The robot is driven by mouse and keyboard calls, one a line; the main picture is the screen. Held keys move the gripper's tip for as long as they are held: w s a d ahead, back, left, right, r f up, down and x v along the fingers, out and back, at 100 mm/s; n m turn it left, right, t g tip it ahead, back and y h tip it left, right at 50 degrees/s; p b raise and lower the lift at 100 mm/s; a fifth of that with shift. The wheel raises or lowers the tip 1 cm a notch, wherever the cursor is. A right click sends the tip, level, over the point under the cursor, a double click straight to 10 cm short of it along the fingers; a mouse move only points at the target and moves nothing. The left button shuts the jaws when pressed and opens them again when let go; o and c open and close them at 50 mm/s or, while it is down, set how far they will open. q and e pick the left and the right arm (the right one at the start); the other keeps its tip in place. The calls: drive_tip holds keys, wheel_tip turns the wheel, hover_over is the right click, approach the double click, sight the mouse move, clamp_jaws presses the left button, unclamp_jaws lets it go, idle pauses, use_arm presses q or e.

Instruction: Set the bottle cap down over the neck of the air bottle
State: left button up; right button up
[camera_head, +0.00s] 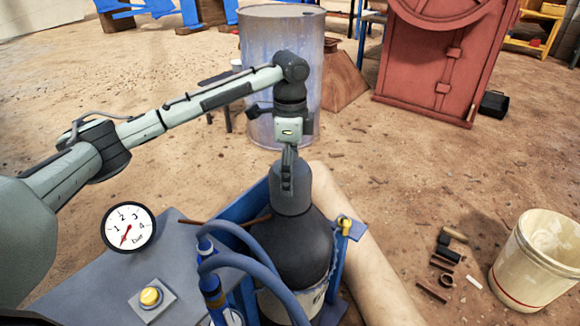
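The bottle cap (292,196) is a grey, upright cylinder with a rounded top. It is in line with the top of the dark air bottle (290,246), and its lower edge meets the bottle's shoulder in this view. The bottle's neck is hidden. My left gripper (287,182) points straight down at the cap, with a finger against its near side. It appears shut on the cap; the far finger is hidden. I cannot tell whether the cap rests on the bottle or is held just above it. My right gripper is not in view.
The bottle stands in a blue frame (336,262) with a yellow-topped fitting (344,224). Blue hoses (262,268) curve close in front. A gauge (128,227) and yellow button (151,297) are at left. A drum (262,75) stands behind; a white bucket (524,275) is at right.

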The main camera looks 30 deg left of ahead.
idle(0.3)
use_arm(q)
drive_tip(key=o, duration=1.3)
wheel_tip(320, 180, up, 12)
drive_tip(key=shift+f, duration=5.05)
